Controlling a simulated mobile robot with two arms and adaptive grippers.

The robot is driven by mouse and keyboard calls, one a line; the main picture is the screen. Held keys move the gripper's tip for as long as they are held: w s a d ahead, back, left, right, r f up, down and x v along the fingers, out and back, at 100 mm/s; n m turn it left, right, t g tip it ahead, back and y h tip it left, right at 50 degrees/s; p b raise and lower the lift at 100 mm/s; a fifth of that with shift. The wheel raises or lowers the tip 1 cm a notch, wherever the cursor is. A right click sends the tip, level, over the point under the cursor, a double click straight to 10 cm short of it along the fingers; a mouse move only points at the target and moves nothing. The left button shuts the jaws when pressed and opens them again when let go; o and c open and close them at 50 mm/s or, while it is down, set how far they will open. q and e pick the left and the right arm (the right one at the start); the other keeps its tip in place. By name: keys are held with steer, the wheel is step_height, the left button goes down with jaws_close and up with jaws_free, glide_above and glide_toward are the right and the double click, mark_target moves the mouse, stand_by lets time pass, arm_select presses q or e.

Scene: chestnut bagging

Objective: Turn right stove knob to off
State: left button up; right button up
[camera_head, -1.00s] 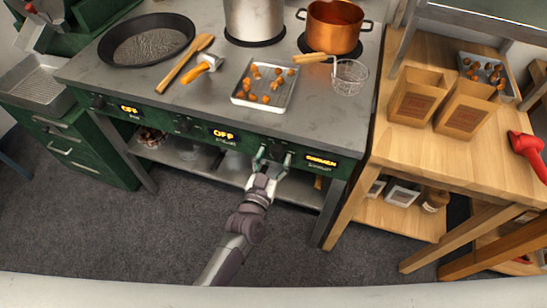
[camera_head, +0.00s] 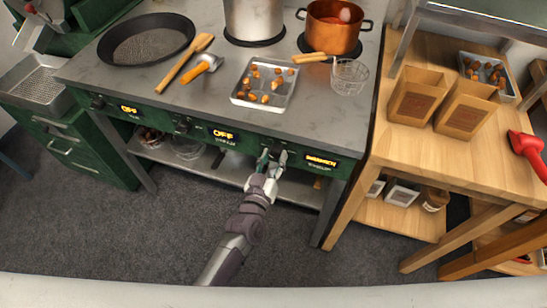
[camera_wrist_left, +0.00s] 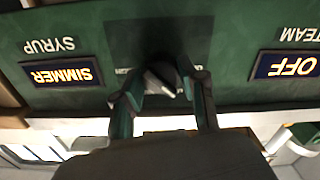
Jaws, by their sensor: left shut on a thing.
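The right stove knob (camera_wrist_left: 163,80) is a grey knob on the green front panel, beside the lit SIMMER display (camera_wrist_left: 62,75), which reads upside down in the wrist view. In the head view this display (camera_head: 321,161) is just right of the knob, which the fingers mostly hide. My left gripper (camera_head: 272,157) reaches up from below and is shut on the knob. In the wrist view its dark green fingers (camera_wrist_left: 160,84) stand on both sides of the knob. My right gripper is not in view.
The middle display (camera_head: 223,135) reads OFF, as does the left one (camera_head: 129,109). On the stovetop are a tray (camera_head: 242,100) of chestnuts, a copper pot (camera_head: 333,38), a wire basket (camera_head: 349,77) and a black pan (camera_head: 146,40). A wooden table (camera_head: 402,137) with paper bags stands right.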

arm_select(q)
steer(key=shift+n+b, duration=0.6)
steer(key=shift+n, duration=4)
steer(key=o, duration=1.1)
steer(key=shift+o, duration=0.2)
